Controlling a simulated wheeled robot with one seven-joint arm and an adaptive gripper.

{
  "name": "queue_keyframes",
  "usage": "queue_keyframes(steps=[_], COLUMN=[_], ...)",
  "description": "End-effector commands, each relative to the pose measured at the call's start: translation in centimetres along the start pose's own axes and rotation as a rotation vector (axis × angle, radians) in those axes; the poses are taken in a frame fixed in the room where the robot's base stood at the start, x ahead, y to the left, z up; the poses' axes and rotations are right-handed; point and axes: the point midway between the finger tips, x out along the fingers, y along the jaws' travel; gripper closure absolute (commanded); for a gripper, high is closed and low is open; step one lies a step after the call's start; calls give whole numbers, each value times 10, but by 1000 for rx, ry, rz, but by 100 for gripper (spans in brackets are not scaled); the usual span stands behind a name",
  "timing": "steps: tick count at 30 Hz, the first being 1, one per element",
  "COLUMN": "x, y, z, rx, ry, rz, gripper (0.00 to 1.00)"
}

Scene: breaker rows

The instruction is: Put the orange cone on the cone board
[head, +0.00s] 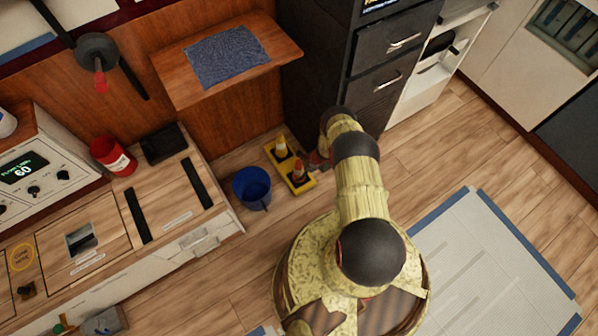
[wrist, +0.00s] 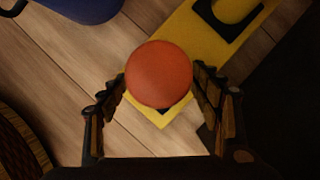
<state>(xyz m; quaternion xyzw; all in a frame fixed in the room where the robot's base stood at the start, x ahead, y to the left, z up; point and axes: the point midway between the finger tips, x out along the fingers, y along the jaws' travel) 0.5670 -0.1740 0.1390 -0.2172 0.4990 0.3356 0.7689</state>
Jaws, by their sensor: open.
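One cone (head: 281,147) is at the far end, the other, orange cone (head: 298,172), at the near end. My gripper (head: 317,160) is low at the board's right side, partly hidden by my arm. In the wrist view my gripper (wrist: 160,92) is open, with a rounded orange top (wrist: 159,74) between its fingers. It covers part of the board (wrist: 180,30); its base is hidden and finger contact cannot be told. A black-edged square shows on the board.
The blue bucket (head: 252,188) stands just left of the board. A dark drawer cabinet (head: 370,75) rises behind, and a wooden counter (head: 165,190) is at the left. Bare wood floor and a grey mat (head: 490,270) lie at the right.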

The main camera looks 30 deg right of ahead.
Motion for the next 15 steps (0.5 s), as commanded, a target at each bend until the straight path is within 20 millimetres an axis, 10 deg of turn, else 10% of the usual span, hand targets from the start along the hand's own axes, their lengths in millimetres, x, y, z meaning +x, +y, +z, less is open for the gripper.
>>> queue_keyframes(steps=[15], x=[-95], y=[-1], z=[1], rx=[0], ry=[-1], rz=[-2], gripper=[36])
